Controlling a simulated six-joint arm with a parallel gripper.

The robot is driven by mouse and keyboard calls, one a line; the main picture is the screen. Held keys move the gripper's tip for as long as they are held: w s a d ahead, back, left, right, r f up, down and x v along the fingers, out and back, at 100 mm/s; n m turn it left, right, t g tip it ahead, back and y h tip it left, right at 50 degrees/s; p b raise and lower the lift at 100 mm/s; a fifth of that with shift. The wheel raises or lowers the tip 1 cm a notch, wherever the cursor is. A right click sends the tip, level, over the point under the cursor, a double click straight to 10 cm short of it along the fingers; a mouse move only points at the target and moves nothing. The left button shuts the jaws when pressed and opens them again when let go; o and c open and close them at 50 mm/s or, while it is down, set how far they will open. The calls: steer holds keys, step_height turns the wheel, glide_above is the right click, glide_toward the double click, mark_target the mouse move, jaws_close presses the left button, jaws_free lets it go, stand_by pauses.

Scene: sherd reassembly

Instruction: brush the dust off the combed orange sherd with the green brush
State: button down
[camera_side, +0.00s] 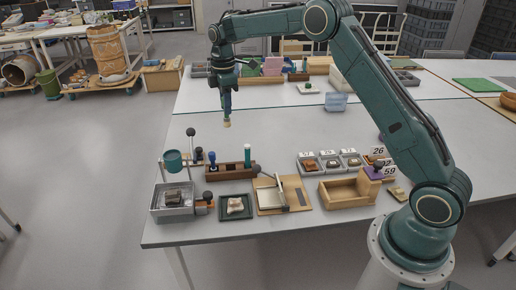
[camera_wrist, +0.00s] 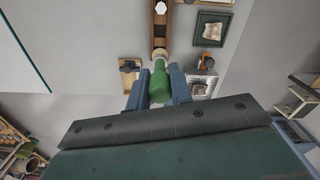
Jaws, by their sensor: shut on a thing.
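My gripper (camera_side: 227,100) is raised above the left part of the table, pointing down. It is shut on the green brush (camera_wrist: 160,86). The brush's pale bristle tip (camera_side: 227,123) points down into open air, touching nothing. A pale, pinkish sherd (camera_side: 235,206) lies in a dark green tray on the table's front part. Several small sherds, one reddish-brown (camera_side: 310,164), sit in numbered trays to the right. I cannot tell which sherd is the combed orange one, and dust is too small to make out.
A wooden rack (camera_side: 230,172) with upright handled tools stands below my gripper. A grey basin (camera_side: 173,212) and a stand with a green cup (camera_side: 173,161) are at the left. A board (camera_side: 284,207) and an open wooden box (camera_side: 345,199) lie in front. The table's middle is clear.

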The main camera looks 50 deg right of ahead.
steer(key=shift+a+f, duration=0.1)
steer(key=s+a+f+g+h, duration=0.1)
steer(key=s+a+f+g, duration=0.2)
steer(key=s+a+f, duration=0.7)
steer(key=shift+g, duration=0.4)
steer(key=shift+f, duration=0.1)
steer(key=shift+f, duration=2.85)
steer(key=shift+f, duration=0.8)
steer(key=shift+a, duration=0.1)
steer(key=shift+w+a, duration=1.25)
steer(key=shift+w, duration=0.05)
